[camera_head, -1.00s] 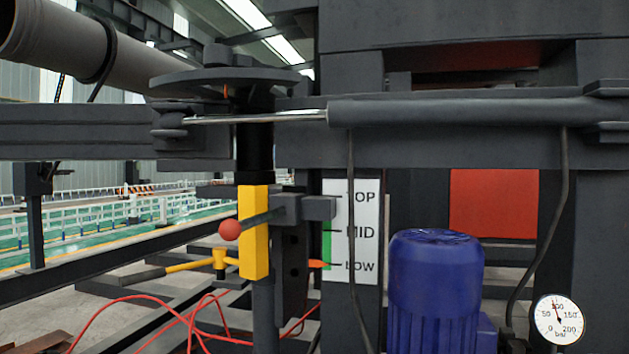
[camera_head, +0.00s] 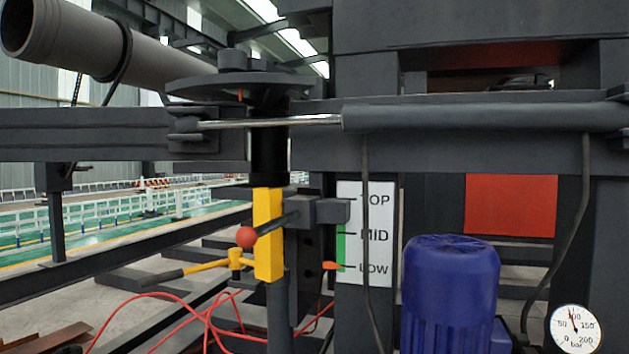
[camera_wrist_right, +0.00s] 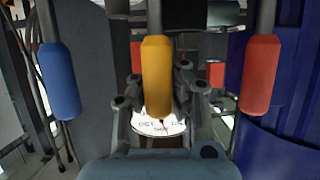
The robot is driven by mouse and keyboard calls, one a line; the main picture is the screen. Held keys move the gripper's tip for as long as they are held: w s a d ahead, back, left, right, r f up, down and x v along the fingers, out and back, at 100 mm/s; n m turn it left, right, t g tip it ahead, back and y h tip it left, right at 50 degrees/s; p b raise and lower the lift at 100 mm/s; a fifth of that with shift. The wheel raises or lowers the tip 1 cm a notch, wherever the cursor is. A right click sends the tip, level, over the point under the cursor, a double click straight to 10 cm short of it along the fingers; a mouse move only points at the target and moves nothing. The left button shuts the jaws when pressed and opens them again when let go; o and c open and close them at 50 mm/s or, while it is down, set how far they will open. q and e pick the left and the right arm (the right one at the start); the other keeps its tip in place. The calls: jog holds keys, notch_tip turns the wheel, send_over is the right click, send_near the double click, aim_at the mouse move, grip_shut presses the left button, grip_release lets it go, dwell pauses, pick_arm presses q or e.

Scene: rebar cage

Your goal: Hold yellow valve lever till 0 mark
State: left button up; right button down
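In the right wrist view the yellow valve lever (camera_wrist_right: 158,80) hangs in the middle, between a blue lever (camera_wrist_right: 60,80) on the left and a red lever (camera_wrist_right: 260,78) on the right. A round white gauge (camera_wrist_right: 157,126) shows behind, partly hidden. The head view shows a gauge (camera_head: 576,329), its needle pointing between 50 and 100, above 0. My left gripper is in neither view.
The head view shows a blue motor (camera_head: 450,290), a TOP/MID/LOW scale (camera_head: 376,215) with an orange pointer near LOW, and a yellow bar (camera_head: 268,232) with a red knob (camera_head: 246,237). A hydraulic cylinder (camera_head: 480,117) runs across. Red hoses (camera_head: 208,318) lie at lower left.

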jog(key=shift+d+r, duration=0.2)
